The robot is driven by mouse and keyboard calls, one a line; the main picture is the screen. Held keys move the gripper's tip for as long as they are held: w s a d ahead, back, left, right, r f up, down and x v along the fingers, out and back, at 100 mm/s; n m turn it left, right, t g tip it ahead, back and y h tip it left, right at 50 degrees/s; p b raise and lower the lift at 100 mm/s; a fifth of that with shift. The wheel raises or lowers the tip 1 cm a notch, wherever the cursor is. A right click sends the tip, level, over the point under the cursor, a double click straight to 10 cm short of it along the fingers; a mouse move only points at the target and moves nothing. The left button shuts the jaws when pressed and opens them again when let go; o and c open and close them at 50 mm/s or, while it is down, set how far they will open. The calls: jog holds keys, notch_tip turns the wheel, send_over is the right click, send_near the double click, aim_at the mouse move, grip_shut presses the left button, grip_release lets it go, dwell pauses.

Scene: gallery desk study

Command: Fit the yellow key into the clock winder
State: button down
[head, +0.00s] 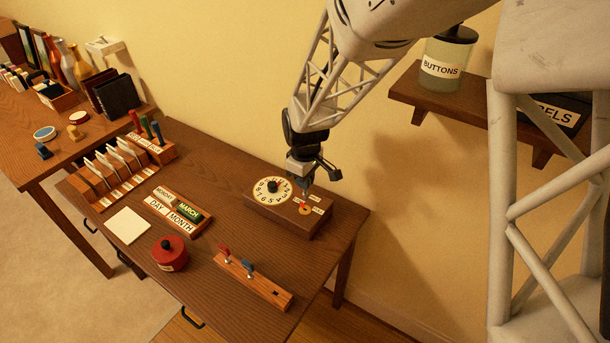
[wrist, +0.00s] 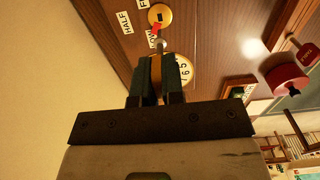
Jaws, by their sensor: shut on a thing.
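The clock winder is a brown box (head: 262,213) with a white dial (head: 272,190) on top. At its right end is a round yellow-orange socket plate (head: 305,209) with a red mark; the wrist view shows the plate (wrist: 160,15) with a dark square hole. My gripper (head: 304,186) is above this end, pointing down. In the wrist view its fingers (wrist: 160,82) are shut on the yellow key (wrist: 158,66), mostly hidden between them. The key's grey shaft (wrist: 163,47) sticks out toward the plate. Its tip looks short of the hole, but the exact gap is unclear.
A wooden rack (head: 270,290) holds a red key (head: 224,252) and a blue key (head: 248,268), with an empty slot at right. A red round pot (head: 170,254), white pad (head: 127,225) and calendar tray (head: 160,212) stand leftward. A shelf (head: 410,90) hangs behind.

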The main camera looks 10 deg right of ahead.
aim_at(305, 193)
jog(key=shift+f, duration=1.55)
jog(key=shift+f, duration=1.7)
dwell(1.2)
jog(key=c, duration=0.7)
grip_release()
jog(key=shift+r, duration=0.3)
jog(key=shift+r, duration=3.7)
